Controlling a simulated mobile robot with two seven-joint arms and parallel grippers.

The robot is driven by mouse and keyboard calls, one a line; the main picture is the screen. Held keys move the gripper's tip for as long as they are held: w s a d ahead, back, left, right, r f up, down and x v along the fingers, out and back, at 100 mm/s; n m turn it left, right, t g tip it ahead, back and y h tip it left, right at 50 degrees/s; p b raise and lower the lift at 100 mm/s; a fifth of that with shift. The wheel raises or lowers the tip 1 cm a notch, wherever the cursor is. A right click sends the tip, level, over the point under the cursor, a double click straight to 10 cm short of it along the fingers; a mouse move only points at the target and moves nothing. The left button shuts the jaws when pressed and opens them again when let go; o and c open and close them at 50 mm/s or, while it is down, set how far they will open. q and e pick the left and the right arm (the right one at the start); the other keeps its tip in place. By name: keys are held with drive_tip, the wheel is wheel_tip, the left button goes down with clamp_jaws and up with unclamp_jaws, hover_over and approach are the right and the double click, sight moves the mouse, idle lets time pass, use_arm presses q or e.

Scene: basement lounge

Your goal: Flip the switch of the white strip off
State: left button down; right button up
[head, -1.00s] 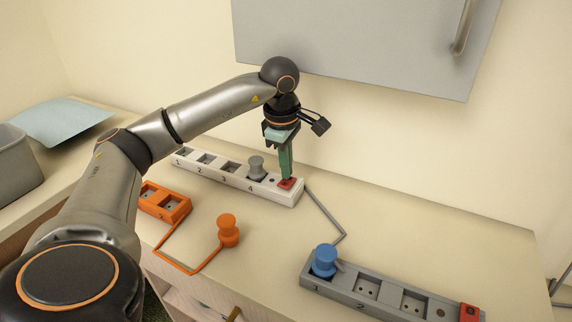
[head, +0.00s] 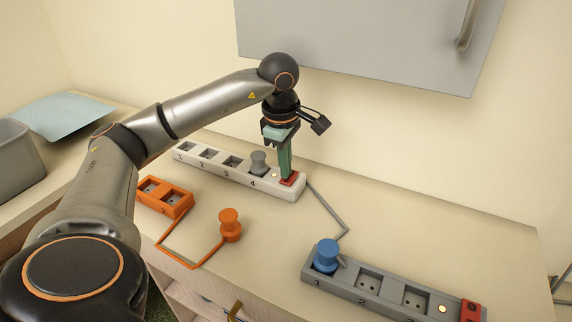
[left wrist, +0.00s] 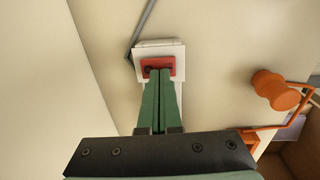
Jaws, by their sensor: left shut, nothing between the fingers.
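The white strip (head: 226,173) lies on the counter near the wall, with numbered sockets and a grey plug (head: 258,162) in socket 4. Its red switch (head: 294,180) is at the right end, beside a small lit lamp (head: 274,174). My left gripper (head: 286,175) points down, shut and empty, with its green fingertips at the switch. In the left wrist view the closed tips (left wrist: 160,75) overlap the near edge of the red switch (left wrist: 158,63). I cannot tell whether they press it or which way it is tilted. My right gripper is not in view.
A grey strip (head: 385,296) with a blue plug (head: 326,255), lit lamp and red switch lies at the front right. An orange strip (head: 165,197) and orange plug (head: 230,225) lie at the front left. A grey cabinet (head: 360,40) hangs above.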

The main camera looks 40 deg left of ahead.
sight(284, 181)
use_arm(q)
drive_tip(key=r+p, duration=0.2)
drive_tip(key=r, duration=0.1)
drive_tip(key=r+p, duration=0.1)
drive_tip(key=p, duration=0.1)
drive_tip(key=shift+s+d+r, duration=0.1)
drive_tip(key=shift+s+r, duration=0.15)
drive_tip(key=shift+r, duration=0.1)
wheel_tip(284, 181, up, 9)
drive_tip(key=s+p, duration=0.1)
drive_tip(key=shift+d+p, duration=0.15)
drive_tip(key=shift+p, duration=0.25)
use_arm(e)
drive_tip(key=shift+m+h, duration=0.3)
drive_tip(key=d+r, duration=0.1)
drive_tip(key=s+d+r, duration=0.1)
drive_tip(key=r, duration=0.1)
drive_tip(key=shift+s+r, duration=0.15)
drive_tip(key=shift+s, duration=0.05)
